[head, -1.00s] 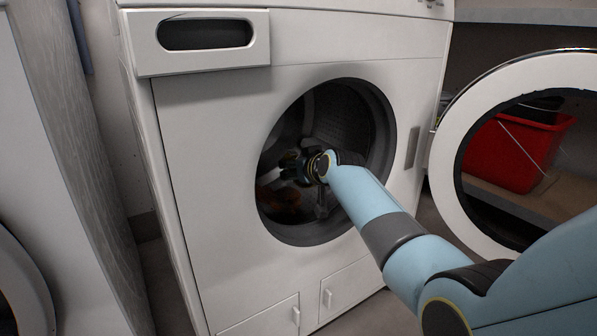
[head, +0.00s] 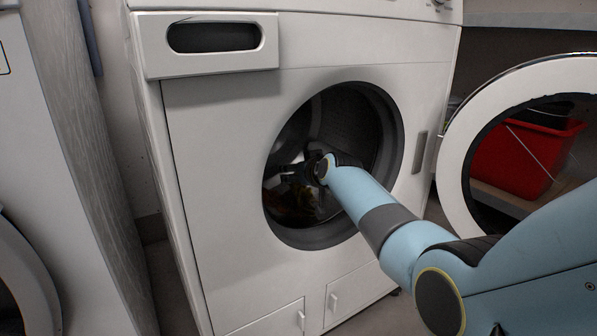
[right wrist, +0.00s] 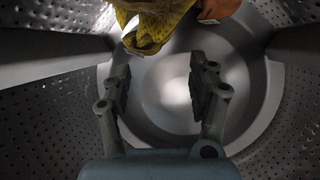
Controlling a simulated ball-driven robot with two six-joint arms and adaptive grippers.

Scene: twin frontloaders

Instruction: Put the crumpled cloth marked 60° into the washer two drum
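A front-loading washer (head: 225,150) stands open, and my right arm reaches through its round opening into the drum (head: 345,120). My right gripper (right wrist: 160,85) is inside the drum, with its two fingers apart and nothing between them. In the head view the right gripper (head: 300,172) is dark and partly hidden by shadow. A crumpled yellow cloth (right wrist: 160,22) lies in the drum just beyond the fingertips, at the top of the right wrist view, apart from them. An orange-brown piece (right wrist: 218,8) shows beside it. No 60° mark is legible. My left gripper is out of view.
The open round door (head: 452,165) stands to the right of the opening. A red bucket (head: 515,160) sits on a shelf behind it. Another white machine (head: 45,150) is at the left. Drum paddles (right wrist: 50,58) flank the gripper.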

